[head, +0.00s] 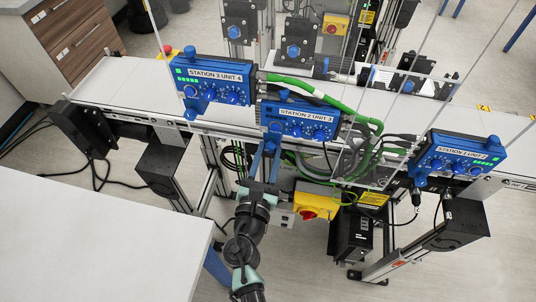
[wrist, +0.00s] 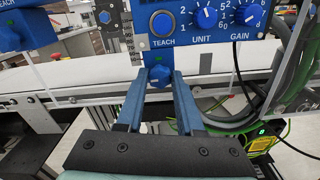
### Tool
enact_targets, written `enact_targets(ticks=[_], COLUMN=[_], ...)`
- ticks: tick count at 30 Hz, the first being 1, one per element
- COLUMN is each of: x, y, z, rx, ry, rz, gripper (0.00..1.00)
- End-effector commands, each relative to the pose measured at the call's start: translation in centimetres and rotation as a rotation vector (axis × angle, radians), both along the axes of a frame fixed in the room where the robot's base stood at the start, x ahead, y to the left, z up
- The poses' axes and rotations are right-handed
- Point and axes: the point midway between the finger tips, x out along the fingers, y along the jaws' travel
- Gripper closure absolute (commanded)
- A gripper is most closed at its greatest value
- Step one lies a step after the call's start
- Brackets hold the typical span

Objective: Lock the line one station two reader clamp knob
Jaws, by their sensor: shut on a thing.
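The station 2 reader (head: 297,122) is a blue box labelled "STATION 2 UNIT 3" on the front side of the near conveyor. Its lower part, with a TEACH button and UNIT and GAIN dials, fills the top of the wrist view (wrist: 205,35). The blue clamp knob (wrist: 159,77) sits below the box on its mounting bracket. My gripper (wrist: 160,82) is shut on this knob, with one blue finger on each side. In the head view my gripper (head: 267,155) reaches up under the box and hides the knob. I cannot tell whether the knob is locked.
The station 3 reader (head: 212,83) is to the left and the station 1 reader (head: 459,155) to the right. Green and grey cables (head: 350,112) hang close to the right. A yellow switch box (head: 316,202) is below right. A white table (head: 95,240) stands front left.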

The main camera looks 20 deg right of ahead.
Motion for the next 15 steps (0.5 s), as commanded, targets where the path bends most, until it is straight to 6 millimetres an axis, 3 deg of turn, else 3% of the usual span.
enact_targets(ticks=[15], x=[-0.06], y=[-0.04], z=[-0.49], rx=[0.381], ry=[-0.258], rz=[0.0], gripper=[1.0])
